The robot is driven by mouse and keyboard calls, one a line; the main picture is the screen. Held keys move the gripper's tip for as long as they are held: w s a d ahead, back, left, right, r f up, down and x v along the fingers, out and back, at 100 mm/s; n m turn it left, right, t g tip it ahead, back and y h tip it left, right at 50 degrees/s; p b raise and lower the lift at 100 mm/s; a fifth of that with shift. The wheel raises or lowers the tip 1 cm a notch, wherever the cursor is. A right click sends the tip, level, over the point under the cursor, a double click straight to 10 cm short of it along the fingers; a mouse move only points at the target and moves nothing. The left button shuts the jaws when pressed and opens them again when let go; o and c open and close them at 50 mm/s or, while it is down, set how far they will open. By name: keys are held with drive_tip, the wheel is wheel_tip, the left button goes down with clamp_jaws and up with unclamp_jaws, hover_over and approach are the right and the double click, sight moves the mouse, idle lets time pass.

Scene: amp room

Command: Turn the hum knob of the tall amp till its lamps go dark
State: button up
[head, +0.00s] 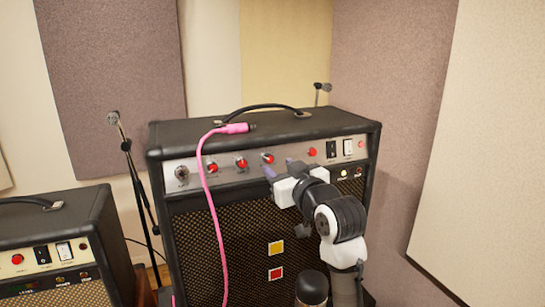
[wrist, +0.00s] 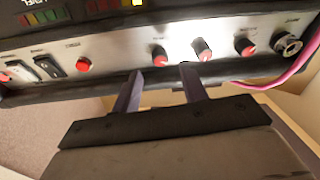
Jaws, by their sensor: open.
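The tall amp (head: 220,225) is black with a silver control panel (head: 225,173). Its panel carries three red-and-grey knobs; the labels are too small to read, so I cannot tell which is hum. My gripper (head: 279,168) is open and empty in front of the knob nearest the red button (head: 312,152). In the wrist view, the panel appears upside down, and that knob (wrist: 160,57) lies just beyond the gap between my fingertips (wrist: 161,71). The middle knob (wrist: 202,50) is beside one fingertip. Green, yellow and red lamps (wrist: 45,16) show at the top left.
A pink cable (head: 213,205) hangs down the tall amp's front from its top. Two rocker switches (head: 340,149) sit right of the red button. A smaller amp (head: 60,240) stands at left, with a microphone stand (head: 135,180) between. A padded wall (head: 385,100) is at right.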

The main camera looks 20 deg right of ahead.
sight(270, 160)
drive_tip(key=shift+w+a+p, duration=0.15)
drive_tip(key=shift+w+p, duration=0.35)
drive_tip(key=shift+w, duration=1.75)
